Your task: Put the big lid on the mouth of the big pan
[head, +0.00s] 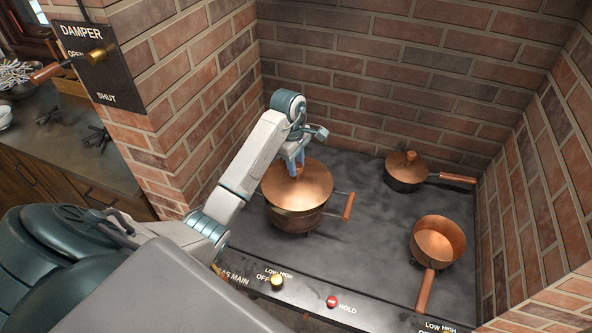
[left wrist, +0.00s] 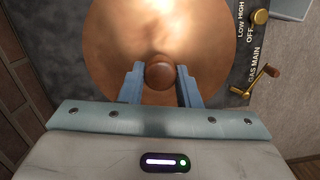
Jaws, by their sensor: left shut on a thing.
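The big lid (head: 285,187) is a round copper disc with a knob. It is level or nearly so over the big pan (head: 293,222), a copper pot with a wooden side handle (head: 348,207) on its right. The lid hides the pan's mouth, and I cannot tell whether it rests on the rim or is slightly above. My left gripper (head: 297,172) is shut on the lid's knob. In the left wrist view the fingers (left wrist: 160,78) stand either side of the round knob, with the lid (left wrist: 115,50) filling the middle. My right gripper is not in view.
A small lidded pan (head: 405,180) stands at the back right, and an open copper saucepan (head: 438,242) at the front right. Brick walls (head: 390,60) enclose the dark hob. A control panel with knobs (head: 277,281) runs along its front edge.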

